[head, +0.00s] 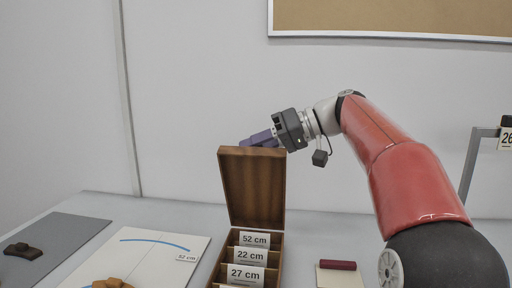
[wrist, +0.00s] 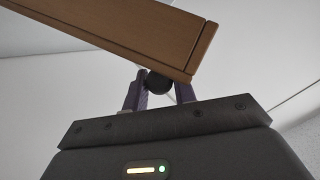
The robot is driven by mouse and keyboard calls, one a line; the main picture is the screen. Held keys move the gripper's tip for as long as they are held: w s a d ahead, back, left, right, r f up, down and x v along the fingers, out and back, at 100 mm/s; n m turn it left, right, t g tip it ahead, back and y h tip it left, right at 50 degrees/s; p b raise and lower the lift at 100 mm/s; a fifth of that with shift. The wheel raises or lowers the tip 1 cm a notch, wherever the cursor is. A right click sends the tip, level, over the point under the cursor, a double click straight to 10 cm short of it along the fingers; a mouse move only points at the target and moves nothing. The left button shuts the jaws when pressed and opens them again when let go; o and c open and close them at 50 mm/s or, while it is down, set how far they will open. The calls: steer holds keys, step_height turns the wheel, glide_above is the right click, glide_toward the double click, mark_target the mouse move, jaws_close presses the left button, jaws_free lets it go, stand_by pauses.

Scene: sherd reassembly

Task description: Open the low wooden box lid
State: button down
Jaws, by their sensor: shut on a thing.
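The low wooden box (head: 277,262) stands on the table in the head view, with its lid (head: 252,187) raised about upright at the back. The lid also crosses the top of the wrist view (wrist: 130,32) as a brown slab. My gripper (head: 258,139) is behind the top edge of the lid. In the wrist view its purple fingers (wrist: 160,88) are shut on a dark round knob (wrist: 158,83) at the lid's edge. The head view hides the knob behind the lid.
Cards reading 52 cm (head: 254,239), 22 cm (head: 250,256) and 27 cm (head: 245,274) stand inside the box. To its left lie a white sheet with a blue arc (head: 155,241), brown sherds (head: 112,284) and a grey mat (head: 62,236). A dark red bar (head: 338,265) lies right.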

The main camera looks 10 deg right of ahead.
steer(key=shift+w+d+f, duration=0.15)
steer(key=shift+w+d, duration=0.1)
steer(key=shift+w, duration=0.35)
steer(key=c, duration=1.2)
jaws_free()
steer(key=shift+o, duration=0.2)
steer(key=v, duration=0.7)
steer(key=shift+d+p, duration=0.35)
steer(key=shift+d, duration=0.05)
steer(key=shift+s, duration=0.1)
